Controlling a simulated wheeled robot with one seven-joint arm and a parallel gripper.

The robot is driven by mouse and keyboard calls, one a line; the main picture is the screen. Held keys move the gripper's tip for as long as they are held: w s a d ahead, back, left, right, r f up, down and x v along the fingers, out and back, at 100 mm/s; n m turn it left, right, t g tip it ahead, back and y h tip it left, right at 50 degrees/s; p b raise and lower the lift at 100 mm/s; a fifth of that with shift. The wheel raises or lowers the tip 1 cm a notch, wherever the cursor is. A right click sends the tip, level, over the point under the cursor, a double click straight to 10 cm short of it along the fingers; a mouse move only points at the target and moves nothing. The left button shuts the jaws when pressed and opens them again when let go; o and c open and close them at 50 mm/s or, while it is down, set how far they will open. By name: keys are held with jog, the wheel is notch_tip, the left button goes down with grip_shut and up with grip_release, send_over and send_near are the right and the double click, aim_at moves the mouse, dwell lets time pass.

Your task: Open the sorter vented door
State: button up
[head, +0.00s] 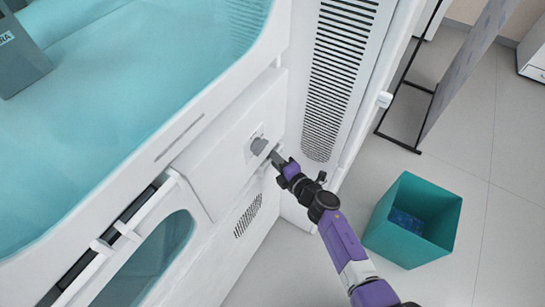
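The large white machine, which looks like the sorter, fills the left and centre. A tall white panel with dark slotted vents (340,60) stands at its right end and looks closed. A smaller vented patch (248,215) is low on the front face. A grey knob (258,146) sticks out of the white front panel. My gripper (275,158) is close to the right of this knob, near the lower left of the tall vented panel. I cannot tell whether it touches anything. Its fingers are small and partly hidden, so their opening is unclear.
A teal bin (412,220) stands on the floor right of my arm. A dark-framed stand (410,110) is at the upper right. A white catch or handle (385,100) sits on the machine's right edge. Grey tiled floor (500,190) is clear at the far right.

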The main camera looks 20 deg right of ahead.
grip_shut()
dwell(1.4)
